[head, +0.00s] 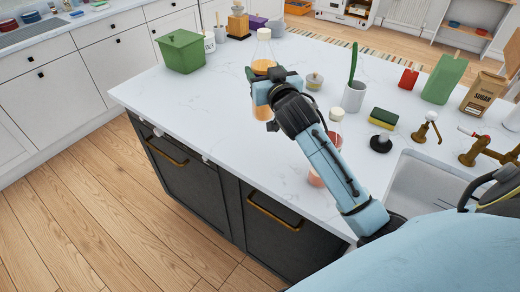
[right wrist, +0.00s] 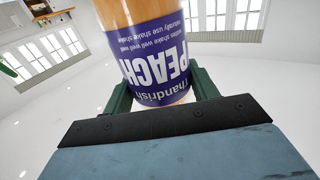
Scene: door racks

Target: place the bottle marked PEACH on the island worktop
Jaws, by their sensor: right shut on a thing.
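The bottle marked PEACH (right wrist: 155,60) fills the middle of the right wrist view, with a purple label and amber contents. In the head view the same bottle (head: 263,50) is upright, with a clear neck and pale cap; its middle is hidden by my gripper. My right gripper (head: 262,88) is shut around the bottle, a dark green finger on each side in the right wrist view. The island worktop (head: 200,110) is white and marbled. The bottle is over its left-middle part; I cannot tell whether its base touches. My left gripper is out of view.
A green lidded box (head: 182,51) and a white mug (head: 209,42) stand farther back left. Another pale-capped bottle (head: 336,115) is partly behind my arm. The front left worktop is clear.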

